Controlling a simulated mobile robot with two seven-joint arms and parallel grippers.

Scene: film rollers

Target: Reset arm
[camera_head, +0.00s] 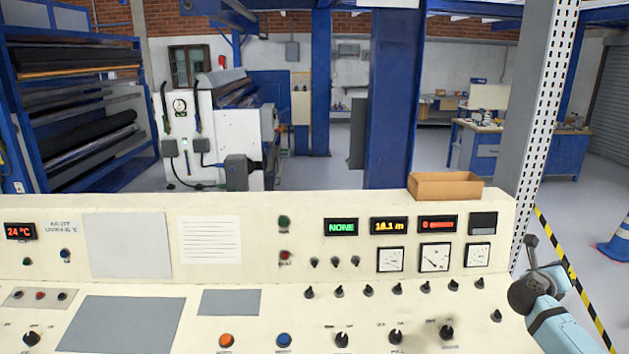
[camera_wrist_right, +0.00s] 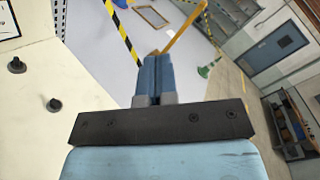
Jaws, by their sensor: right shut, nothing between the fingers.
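My right gripper (camera_wrist_right: 156,60) shows in the right wrist view with its two blue fingers pressed together and nothing between them. It points out past the right edge of the cream control panel. In the head view my light blue right arm comes in from the lower right, beside the right end of the control panel (camera_head: 130,203). The gripper's fingers cannot be made out clearly there. My left arm and gripper are not in view.
The panel carries several knobs, gauges and lit displays, and an orange button (camera_head: 226,340). A brown open box (camera_head: 446,186) sits on its top edge. A perforated grey post (camera_head: 543,120) rises behind my right arm. A blue cone (camera_head: 614,240) stands on the floor at right.

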